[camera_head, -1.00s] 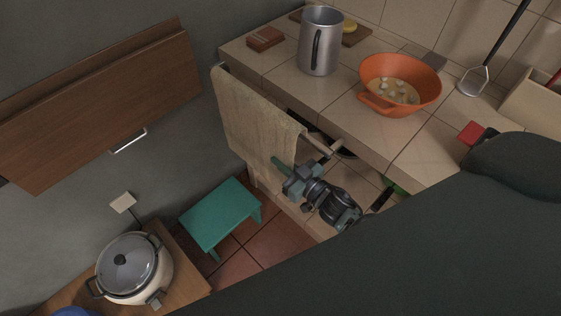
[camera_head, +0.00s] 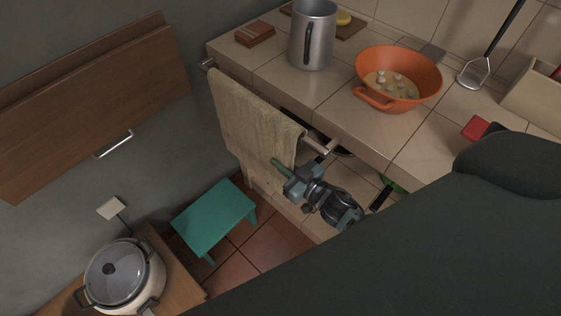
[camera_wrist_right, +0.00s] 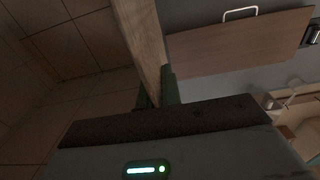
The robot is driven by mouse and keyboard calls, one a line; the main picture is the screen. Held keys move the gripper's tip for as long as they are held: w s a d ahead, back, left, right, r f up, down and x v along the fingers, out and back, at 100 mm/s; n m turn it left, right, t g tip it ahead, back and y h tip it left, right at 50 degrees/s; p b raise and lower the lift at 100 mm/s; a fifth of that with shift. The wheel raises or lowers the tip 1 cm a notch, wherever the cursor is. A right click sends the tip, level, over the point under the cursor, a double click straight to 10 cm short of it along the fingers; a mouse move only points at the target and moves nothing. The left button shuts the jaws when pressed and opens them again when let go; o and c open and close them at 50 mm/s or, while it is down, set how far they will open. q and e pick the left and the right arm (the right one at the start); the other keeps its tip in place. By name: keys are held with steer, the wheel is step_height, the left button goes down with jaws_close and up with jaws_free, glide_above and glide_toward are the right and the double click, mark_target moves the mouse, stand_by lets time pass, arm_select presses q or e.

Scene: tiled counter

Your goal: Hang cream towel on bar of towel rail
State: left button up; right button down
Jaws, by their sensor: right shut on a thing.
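The cream towel (camera_head: 250,120) is draped over the bar of the towel rail (camera_head: 318,148), along the front of the counter. The bar's ends show beyond the towel at both sides. My right gripper (camera_head: 281,168) is at the towel's lower right edge, below the bar. It is shut on the towel, which also shows as a narrow strip between the fingers in the right wrist view (camera_wrist_right: 143,45). How far the towel hangs behind the bar is hidden. My left gripper is not in view.
On the tiled counter (camera_head: 290,84) stand a metal pitcher (camera_head: 313,38) and an orange colander (camera_head: 398,75). A green stool (camera_head: 214,217) is on the floor below the towel. A rice cooker (camera_head: 125,275) stands at lower left. My dark arm covers the lower right.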

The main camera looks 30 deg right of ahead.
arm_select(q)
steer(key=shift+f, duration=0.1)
arm_select(e)
steer(key=c, duration=1.5)
jaws_free()
steer(key=v, duration=0.8)
steer(key=shift+r, duration=0.1)
